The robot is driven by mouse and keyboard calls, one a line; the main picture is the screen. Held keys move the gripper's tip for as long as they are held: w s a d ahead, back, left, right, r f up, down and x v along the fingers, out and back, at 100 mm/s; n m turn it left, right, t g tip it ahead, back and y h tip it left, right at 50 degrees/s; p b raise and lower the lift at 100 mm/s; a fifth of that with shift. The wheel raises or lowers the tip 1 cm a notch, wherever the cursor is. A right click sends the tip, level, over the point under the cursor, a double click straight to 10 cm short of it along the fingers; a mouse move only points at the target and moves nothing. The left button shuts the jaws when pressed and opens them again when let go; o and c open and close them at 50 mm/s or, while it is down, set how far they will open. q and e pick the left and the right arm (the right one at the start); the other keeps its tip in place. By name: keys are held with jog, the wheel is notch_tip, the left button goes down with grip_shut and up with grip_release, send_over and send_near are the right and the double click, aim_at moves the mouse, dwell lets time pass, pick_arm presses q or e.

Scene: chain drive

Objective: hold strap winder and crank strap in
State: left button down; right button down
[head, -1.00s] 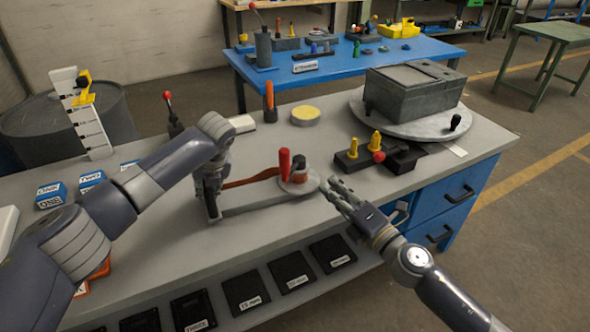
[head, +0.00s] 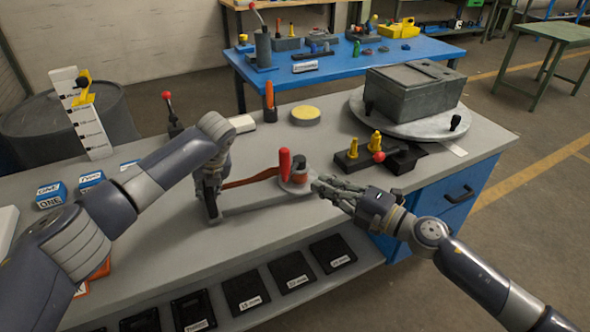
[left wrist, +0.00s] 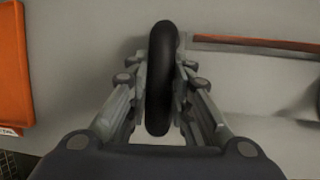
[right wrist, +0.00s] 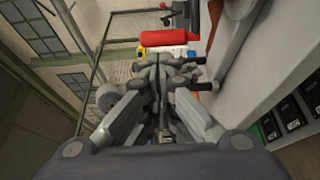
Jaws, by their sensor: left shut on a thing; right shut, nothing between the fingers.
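The strap winder lies on the grey bench, with a round metal disc (head: 297,187) at its right end and a grey bar (head: 255,206) running left from it. A red crank handle (head: 285,163) stands upright on the disc; a red handle also shows in the right wrist view (right wrist: 168,40). An orange-brown strap (head: 250,179) runs left from the hub. My left gripper (left wrist: 160,85) is shut on a black grip (left wrist: 162,70) at the winder's left end. My right gripper (head: 318,187) is shut and empty beside the disc's right edge; contact cannot be told.
A black block with yellow knobs and a red ball (head: 378,157) sits right of the winder. A yellow-topped round tin (head: 305,115) and a turntable (head: 440,125) bearing a grey box (head: 412,92) stand behind. Black labelled trays (head: 245,290) lie on the lower shelf.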

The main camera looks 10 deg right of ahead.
jog(key=x, duration=0.9)
jog(key=shift+r, duration=0.1)
jog(key=w+a+m+t+h, duration=0.6)
jog(key=m+h, duration=0.3)
jog(key=h, duration=0.4)
jog(key=w+g, duration=0.1)
jog(key=w, duration=0.9)
jog(key=shift+a, duration=0.5)
jog(key=shift+w, duration=0.1)
dwell(0.4)
dwell(0.4)
